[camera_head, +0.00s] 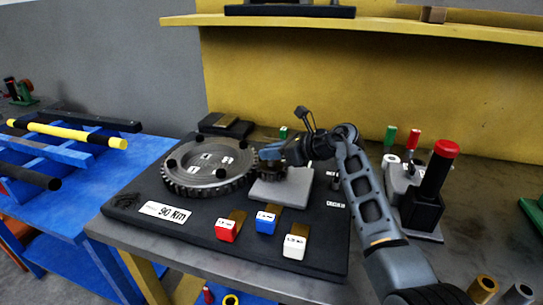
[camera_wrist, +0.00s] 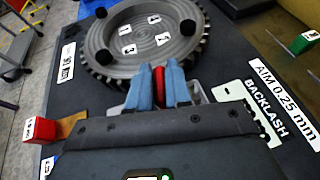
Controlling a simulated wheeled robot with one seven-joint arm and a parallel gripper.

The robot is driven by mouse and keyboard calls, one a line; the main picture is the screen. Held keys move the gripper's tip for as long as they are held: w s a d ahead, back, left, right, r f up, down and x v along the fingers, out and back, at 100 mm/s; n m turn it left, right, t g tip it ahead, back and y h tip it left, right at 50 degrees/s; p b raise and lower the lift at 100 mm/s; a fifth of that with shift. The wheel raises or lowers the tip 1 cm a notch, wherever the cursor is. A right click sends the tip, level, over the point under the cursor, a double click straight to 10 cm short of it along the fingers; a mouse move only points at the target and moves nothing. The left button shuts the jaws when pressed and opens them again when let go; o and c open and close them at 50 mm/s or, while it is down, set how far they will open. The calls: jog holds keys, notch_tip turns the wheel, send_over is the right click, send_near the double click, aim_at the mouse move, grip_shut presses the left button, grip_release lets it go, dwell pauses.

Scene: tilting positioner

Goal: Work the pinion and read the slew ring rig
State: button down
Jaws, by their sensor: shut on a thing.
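The slew ring (camera_head: 208,184) is a grey toothed disc on a black board (camera_head: 130,206), with black round studs and small numbered tags on its face. It also shows in the wrist view (camera_wrist: 178,52). My gripper (camera_head: 272,156) is at the right edge of the ring, above a light grey block (camera_head: 282,190). In the wrist view its blue fingers (camera_wrist: 160,88) are closed on a narrow red part (camera_wrist: 159,80) next to the ring's teeth. The pinion is largely hidden by my gripper, and I cannot tell whether its teeth touch the ring.
Red (camera_head: 228,231), blue (camera_head: 266,222) and white (camera_head: 293,246) blocks on brass strips line the board's front. A plate (camera_head: 165,211) seems to read "90 Nm". The wrist view shows labels "AIM 0.25 mm" (camera_wrist: 284,82) and "BACKLASH" (camera_wrist: 266,108). A red-topped black post (camera_head: 432,185) stands right.

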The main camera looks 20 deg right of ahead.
jog(key=shift+w+f+n+g+y+b, duration=0.1)
jog(key=shift+f+n+g+y+b, duration=0.1)
jog(key=shift+n+g+y+b, duration=0.6)
jog(key=shift+r+n+b, duration=0.2)
jog(key=shift+n+b, duration=0.1)
jog(key=shift+b, duration=0.15)
jog(key=c, duration=1.1)
grip_release()
jog(key=shift+c, duration=0.2)
jog(key=shift+d, duration=0.1)
jog(key=v, duration=0.7)
jog(key=shift+s+d+r+b, duration=0.15)
jog(key=shift+s+d+b, duration=0.1)
jog(key=shift+b, duration=0.1)
